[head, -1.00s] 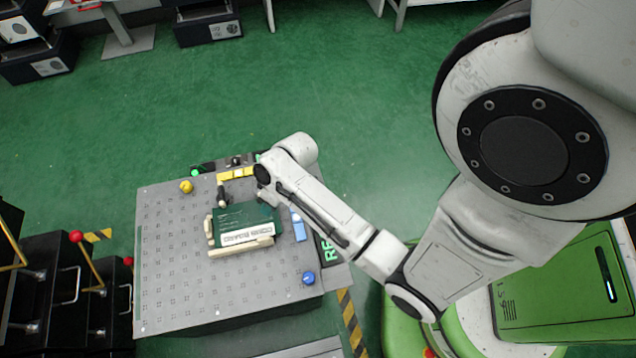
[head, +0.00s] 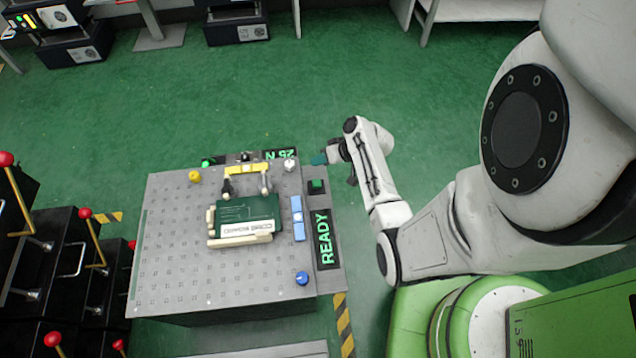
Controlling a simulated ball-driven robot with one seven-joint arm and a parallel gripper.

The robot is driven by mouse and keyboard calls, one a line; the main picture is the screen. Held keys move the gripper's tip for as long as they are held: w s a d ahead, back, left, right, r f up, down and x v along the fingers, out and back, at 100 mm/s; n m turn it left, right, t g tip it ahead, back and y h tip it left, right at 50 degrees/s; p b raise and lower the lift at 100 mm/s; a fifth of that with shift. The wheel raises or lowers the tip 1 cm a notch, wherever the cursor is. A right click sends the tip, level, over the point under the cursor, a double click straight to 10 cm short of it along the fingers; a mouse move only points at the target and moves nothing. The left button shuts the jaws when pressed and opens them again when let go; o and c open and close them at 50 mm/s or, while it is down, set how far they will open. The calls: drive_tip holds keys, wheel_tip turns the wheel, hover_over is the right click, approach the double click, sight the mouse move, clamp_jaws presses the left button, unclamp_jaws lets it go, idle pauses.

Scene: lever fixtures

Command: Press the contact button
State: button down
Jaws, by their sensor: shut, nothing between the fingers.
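A small green button (head: 316,186) in a dark housing sits on the grey strip along the right edge of the perforated grey table; I take it as the contact button. It shows uncovered. A black display (head: 324,238) with green letters "READY" is just in front of it. My gripper (head: 321,159) is shut and empty, a little behind the button and slightly to its right. It appears apart from the button; its height above the strip is hard to tell.
A green board (head: 246,216) sits in a cream fixture on the table (head: 172,270). A yellow bar (head: 246,168), blue block (head: 298,218), blue knob (head: 302,278) and yellow knob (head: 195,176) surround it. Dark cabinets with red-knobbed levers (head: 85,213) stand at left. Green floor is open behind.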

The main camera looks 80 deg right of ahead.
sight(319, 183)
wheel_tip(319, 183, down, 9)
drive_tip(key=b, duration=0.7)
drive_tip(key=shift+r+b, duration=0.1)
drive_tip(key=shift+b, duration=0.3)
idle(1.7)
drive_tip(key=shift+f+b, duration=0.35)
drive_tip(key=shift+f, duration=0.1)
drive_tip(key=shift+f+b, duration=0.45)
drive_tip(key=shift+f, duration=0.05)
idle(0.6)
drive_tip(key=shift+r, duration=0.15)
drive_tip(key=shift+r+p, duration=0.8)
drive_tip(key=shift+p, duration=0.1)
drive_tip(key=shift+r+p, duration=2.25)
drive_tip(key=shift+r, duration=0.25)
